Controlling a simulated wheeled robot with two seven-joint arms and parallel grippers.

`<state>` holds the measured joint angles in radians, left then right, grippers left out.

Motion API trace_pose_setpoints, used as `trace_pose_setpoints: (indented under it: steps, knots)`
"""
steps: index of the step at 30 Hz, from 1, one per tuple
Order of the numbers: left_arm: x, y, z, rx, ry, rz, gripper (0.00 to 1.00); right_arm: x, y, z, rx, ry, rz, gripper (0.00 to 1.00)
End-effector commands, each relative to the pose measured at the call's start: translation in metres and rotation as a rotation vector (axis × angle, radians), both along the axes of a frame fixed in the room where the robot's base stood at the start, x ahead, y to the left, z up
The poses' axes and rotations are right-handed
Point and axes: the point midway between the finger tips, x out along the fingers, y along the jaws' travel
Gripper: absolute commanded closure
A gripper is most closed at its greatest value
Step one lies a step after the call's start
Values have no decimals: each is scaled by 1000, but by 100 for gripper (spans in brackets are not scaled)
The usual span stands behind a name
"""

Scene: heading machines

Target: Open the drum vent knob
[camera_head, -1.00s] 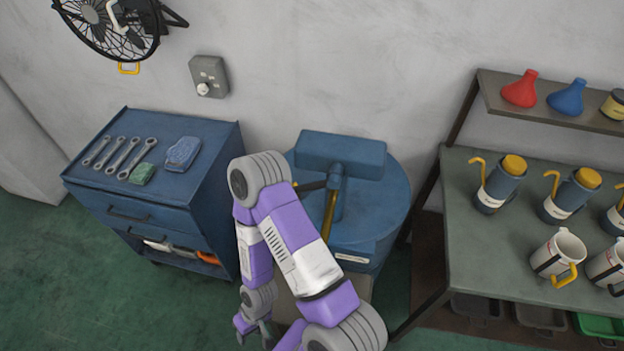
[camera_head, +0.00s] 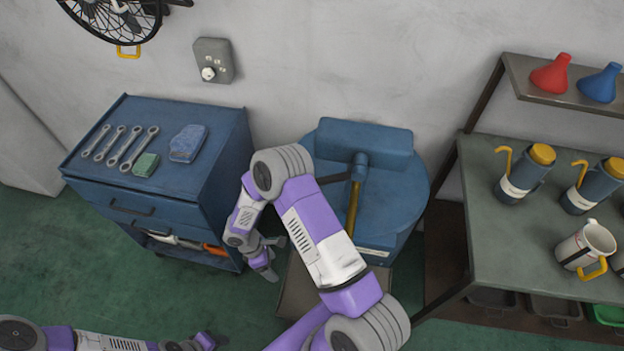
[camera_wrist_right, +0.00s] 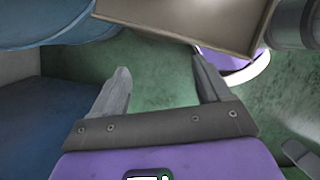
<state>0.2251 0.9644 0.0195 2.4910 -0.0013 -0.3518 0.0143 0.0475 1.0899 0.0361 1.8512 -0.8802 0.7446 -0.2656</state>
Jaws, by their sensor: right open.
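The blue drum (camera_head: 405,200) stands against the wall right of the blue cabinet. A blue block sits at the back of its top, with a blue fitting, a dark bar and a yellow lever (camera_head: 353,208) in front. I cannot make out a vent knob; my right arm covers the drum's left part. My right gripper (camera_head: 276,259) is open and empty, low between cabinet and drum, apart from both. Its spread fingers show in the right wrist view (camera_wrist_right: 163,78), with a blue curved surface at upper left. My left gripper (camera_head: 207,342) is at the bottom edge, its fingers unclear.
The blue cabinet (camera_head: 215,170) holds several wrenches, a green block and a blue cloth. A grey-brown platform (camera_head: 294,295) lies at the drum's foot. A table (camera_head: 485,225) with flasks and mugs stands right. Green floor is free in front of the cabinet.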

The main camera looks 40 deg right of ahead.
Motion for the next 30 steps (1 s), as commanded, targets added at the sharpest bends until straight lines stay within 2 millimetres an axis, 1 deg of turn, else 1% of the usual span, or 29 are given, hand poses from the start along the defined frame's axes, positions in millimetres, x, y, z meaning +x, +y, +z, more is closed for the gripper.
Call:
trace_pose_setpoints:
  steps: [1,2,3,5,6,8,9,11,12,13,14,15,18,21,26,30]
  knots:
    - [0,0,-6,0,0,0,57,16,-20,-2,-99,6,90,23]
    - [0,0,-8,0,0,0,57,25,-32,1,-162,12,143,23]
    - [0,0,-11,0,0,0,57,38,-49,6,-251,19,206,23]
    - [0,0,-14,0,0,0,57,60,-71,19,-389,27,294,23]
    - [0,0,-17,0,0,0,57,74,-85,30,-484,33,345,23]
    - [0,0,-20,0,0,0,57,96,-102,50,-630,40,406,23]
    - [0,0,-23,0,0,0,57,110,-110,65,-725,42,439,23]
    - [0,0,-26,0,0,0,57,128,-120,88,-864,50,473,23]
    - [0,0,-28,0,0,0,57,137,-125,104,-957,58,486,23]
    - [0,0,-29,0,0,-1,57,140,-130,115,-1027,72,492,23]
    - [0,0,-31,0,0,-1,57,141,-137,125,-1103,95,493,23]
    - [0,0,-31,0,0,0,57,134,-146,130,-1151,127,485,23]
    - [0,0,-31,0,0,0,57,121,-162,137,-1220,180,464,23]
    - [0,0,-31,0,-1,0,57,113,-171,142,-1260,209,448,23]
    - [0,0,-30,0,0,0,57,108,-185,145,-1278,225,437,23]
    - [0,0,-29,0,0,0,57,105,-207,145,-1277,226,434,23]
